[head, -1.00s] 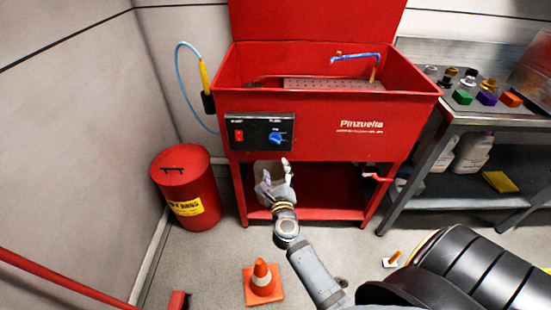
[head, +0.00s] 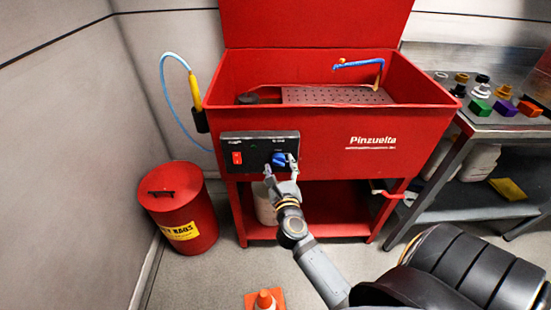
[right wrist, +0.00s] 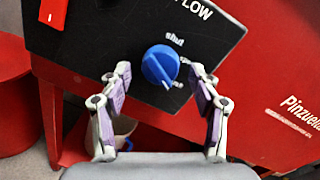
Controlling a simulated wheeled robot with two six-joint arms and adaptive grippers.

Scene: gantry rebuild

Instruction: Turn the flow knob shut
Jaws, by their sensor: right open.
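The blue flow knob (head: 279,159) is on a black control panel (head: 252,146) on the front of the red parts washer (head: 330,130). In the right wrist view the knob (right wrist: 160,65) has a white mark at its lower right, pointing away from the "shut" label above it. My right gripper (head: 281,168) is in front of the panel, just below the knob. In its wrist view the open fingers (right wrist: 160,72) stand one on each side of the knob, with gaps to both sides. My left gripper is not in view.
A red switch (head: 237,158) is left of the knob. A red rag bin (head: 180,215) stands at left, and an orange cone (head: 264,300) is on the floor in front. A bench (head: 500,125) with coloured pieces is at right. A red-handled valve (head: 385,194) sits below the washer.

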